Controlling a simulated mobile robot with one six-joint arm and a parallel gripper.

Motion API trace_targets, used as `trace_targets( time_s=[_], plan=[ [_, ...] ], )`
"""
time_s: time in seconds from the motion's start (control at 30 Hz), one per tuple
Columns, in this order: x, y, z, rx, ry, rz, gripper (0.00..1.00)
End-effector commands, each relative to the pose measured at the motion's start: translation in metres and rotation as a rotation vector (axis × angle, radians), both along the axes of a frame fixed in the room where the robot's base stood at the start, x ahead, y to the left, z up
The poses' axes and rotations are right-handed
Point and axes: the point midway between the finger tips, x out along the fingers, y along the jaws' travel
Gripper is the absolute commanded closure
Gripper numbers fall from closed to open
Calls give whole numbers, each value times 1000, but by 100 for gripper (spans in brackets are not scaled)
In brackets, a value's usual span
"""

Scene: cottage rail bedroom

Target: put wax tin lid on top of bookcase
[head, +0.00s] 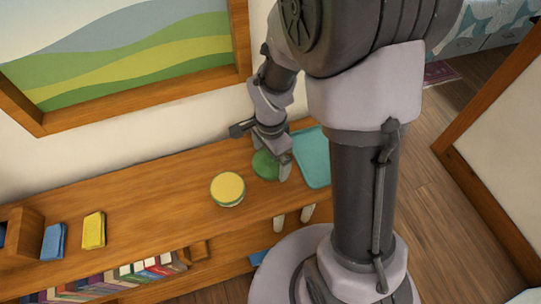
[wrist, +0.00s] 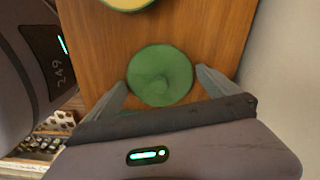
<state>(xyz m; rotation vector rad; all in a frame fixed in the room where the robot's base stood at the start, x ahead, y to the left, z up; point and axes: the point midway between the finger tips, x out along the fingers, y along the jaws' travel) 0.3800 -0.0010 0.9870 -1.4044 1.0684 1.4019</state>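In the wrist view the lid (wrist: 161,76) shows whole, between my two fingertips. My gripper (wrist: 162,80) has its fingers wide apart, one on each side of the lid, very close to its edges; contact is not clear. In the head view my gripper (head: 280,160) is low over the bookcase, with a finger beside the lid. A round tin with a yellow top face and green rim (head: 228,189) stands left of the lid.
A teal tray (head: 312,158) lies right of the lid. A yellow box (head: 94,230) and a blue box (head: 54,241) stand at the left. A framed picture (head: 130,50) hangs on the wall behind. Bare wood lies between the yellow box and the tin.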

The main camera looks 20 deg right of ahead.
Motion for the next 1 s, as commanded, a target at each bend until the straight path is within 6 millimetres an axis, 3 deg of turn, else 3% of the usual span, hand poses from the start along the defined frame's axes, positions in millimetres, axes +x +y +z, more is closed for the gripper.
trace_targets(
  time_s=[0.13,0.4,0.67,0.77,0.9,1.0],
  plan=[
    [1,0,24,0,-4,0,0],
    [1,0,100,0,-4,0,0],
    [-4,2,137,7,-29,41,0],
    [-23,9,179,23,-136,201,0],
    [-70,23,237,10,-340,531,0],
    [-101,32,259,-29,-462,732,0]
  ],
)
